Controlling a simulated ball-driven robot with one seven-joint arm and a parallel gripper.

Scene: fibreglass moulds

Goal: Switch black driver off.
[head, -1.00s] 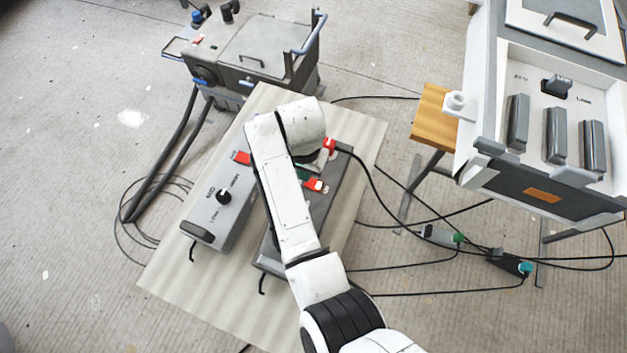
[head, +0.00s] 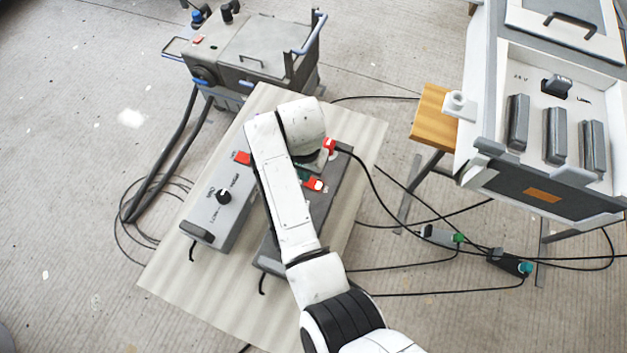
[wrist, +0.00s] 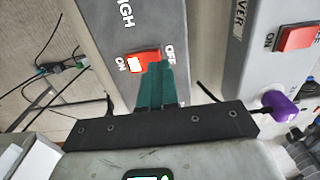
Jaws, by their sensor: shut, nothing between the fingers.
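The black driver is the darker grey box (head: 330,200) under my arm in the head view, partly hidden by it. In the wrist view this box (wrist: 112,40) fills the middle, with part of the word HIGH. Its red rocker switch (wrist: 138,64) has a white patch at the end marked ON, and OFF is printed at the other end. The switch also shows in the head view (head: 314,184). My gripper (wrist: 154,70) has teal fingers, shut and empty, with the tips at the OFF side of the rocker. Whether they touch it I cannot tell.
A lighter grey driver (head: 222,200) stands to the left, with its own red switch (wrist: 298,38) close by in the wrist view. A purple part (wrist: 280,107) is near my gripper's right side. Black cables (head: 390,200) run rightward off the board (head: 170,270).

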